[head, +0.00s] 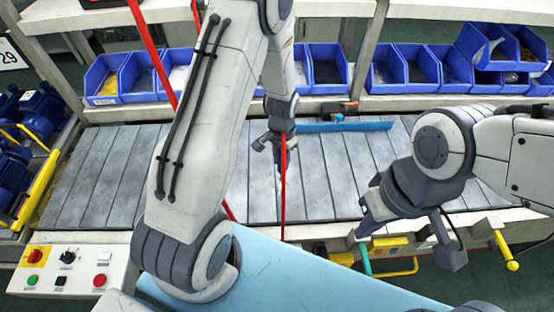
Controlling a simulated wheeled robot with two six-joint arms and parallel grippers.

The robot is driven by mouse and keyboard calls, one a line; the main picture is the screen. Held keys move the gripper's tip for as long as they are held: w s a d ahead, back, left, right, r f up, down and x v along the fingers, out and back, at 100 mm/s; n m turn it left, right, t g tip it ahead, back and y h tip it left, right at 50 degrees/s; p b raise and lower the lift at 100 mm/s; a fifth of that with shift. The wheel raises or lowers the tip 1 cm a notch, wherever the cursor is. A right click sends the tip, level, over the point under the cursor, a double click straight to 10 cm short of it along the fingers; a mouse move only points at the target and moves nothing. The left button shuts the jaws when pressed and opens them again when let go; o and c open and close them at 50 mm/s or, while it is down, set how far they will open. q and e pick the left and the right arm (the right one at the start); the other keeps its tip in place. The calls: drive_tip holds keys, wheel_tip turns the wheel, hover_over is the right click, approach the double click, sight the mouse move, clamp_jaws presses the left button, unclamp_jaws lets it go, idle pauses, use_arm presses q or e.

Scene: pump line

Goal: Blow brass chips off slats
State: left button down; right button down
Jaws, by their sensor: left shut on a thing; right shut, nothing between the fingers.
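The grey slats (100,180) form a wide bench top across the middle of the head view. My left gripper (274,152) is over the middle of the slats. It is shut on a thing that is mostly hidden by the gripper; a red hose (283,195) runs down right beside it. My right gripper (368,215) is shut and empty above the front edge of the slats, at the right. I cannot make out brass chips on the slats; my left arm covers part of them.
Blue bins (325,72) line the shelf behind the slats. A blue bar (350,126) lies along the back edge. A control box (70,272) with buttons stands front left, and blue pumps (25,180) stand at the left. A yellow handle (502,246) sticks out front right.

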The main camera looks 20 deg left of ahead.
use_arm(q)
drive_tip(key=d, duration=0.1)
drive_tip(key=w+d, duration=0.2)
drive_tip(key=d, duration=0.1)
idle(0.4)
drive_tip(key=shift+s, duration=0.1)
drive_tip(key=s+a, duration=0.3)
drive_tip(key=a, duration=1.3)
drive_tip(key=shift+s, duration=0.15)
idle(0.8)
drive_tip(key=w+d, duration=0.3)
drive_tip(key=d, duration=0.4)
drive_tip(key=w+d, duration=0.4)
drive_tip(key=d, duration=0.3)
drive_tip(key=shift+d, duration=0.15)
idle(1.0)
drive_tip(key=s+a, duration=0.3)
drive_tip(key=a, duration=1.3)
drive_tip(key=shift+s, duration=0.2)
idle(0.9)
